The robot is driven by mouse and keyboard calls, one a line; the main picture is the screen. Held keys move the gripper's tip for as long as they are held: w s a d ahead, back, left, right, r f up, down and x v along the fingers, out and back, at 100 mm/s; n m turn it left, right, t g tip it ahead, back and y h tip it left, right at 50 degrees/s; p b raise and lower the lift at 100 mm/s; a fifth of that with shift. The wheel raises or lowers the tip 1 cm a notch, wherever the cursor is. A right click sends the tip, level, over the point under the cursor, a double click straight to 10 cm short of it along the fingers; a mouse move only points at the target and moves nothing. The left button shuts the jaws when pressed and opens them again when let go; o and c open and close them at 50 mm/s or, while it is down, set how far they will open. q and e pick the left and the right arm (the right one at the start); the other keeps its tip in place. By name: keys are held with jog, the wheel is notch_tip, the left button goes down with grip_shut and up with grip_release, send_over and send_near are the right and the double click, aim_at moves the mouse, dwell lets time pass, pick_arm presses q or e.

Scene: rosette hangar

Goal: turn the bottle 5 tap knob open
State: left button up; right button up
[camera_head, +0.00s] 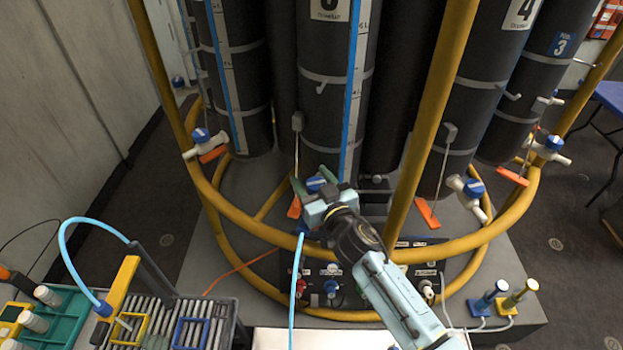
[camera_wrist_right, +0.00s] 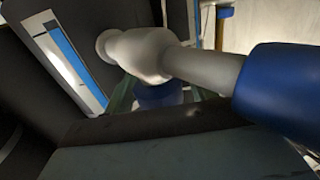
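A dark bottle (camera_head: 325,70) stands at the middle of the ring, its number plate cut off by the top edge. A tap with a blue knob (camera_head: 315,184) sits low in front of it. My right gripper (camera_head: 314,182) is at this tap, its green fingers on either side of the knob, apparently with small gaps. In the right wrist view, the pale tap body (camera_wrist_right: 140,52) runs across the top, with the blue knob (camera_wrist_right: 158,95) below it, partly hidden behind my gripper. A large blue fitting (camera_wrist_right: 280,90) is at the right. My left gripper is not in view.
A yellow ring frame (camera_head: 240,218) surrounds the bottles, with an upright post (camera_head: 432,120) right of my arm. Other taps (camera_head: 204,143) (camera_head: 470,190) sit on neighbouring bottles. A blue hose (camera_head: 294,285) hangs beside my arm. A rack (camera_head: 175,315) stands at the lower left.

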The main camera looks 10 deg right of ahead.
jog(key=c, duration=0.8)
jog(key=n+y+p, duration=0.1)
jog(key=g+y+p, duration=0.1)
jog(key=n+y+p, duration=0.1)
jog(key=shift+a+r+n+g, duration=0.1)
jog(key=shift+r+n+g, duration=0.15)
jog(key=shift+n+g, duration=0.05)
jog(key=shift+a+f+n+g+y+p, duration=0.1)
jog(key=shift+n+g+y+p, duration=0.3)
jog(key=shift+y, duration=0.5)
jog(key=shift+s+a+f+n+g+y, duration=0.1)
jog(key=shift+n+g+y, duration=0.25)
jog(key=shift+y, duration=0.1)
jog(key=shift+s+a+f+n+g+y, duration=0.1)
jog(key=shift+n+g+y, duration=0.15)
jog(key=shift+n+y, duration=0.15)
jog(key=o, duration=1)
jog(key=shift+d, duration=0.1)
jog(key=v, duration=1.3)
jog(key=shift+s+b, duration=0.15)
jog(key=shift+b, duration=0.2)
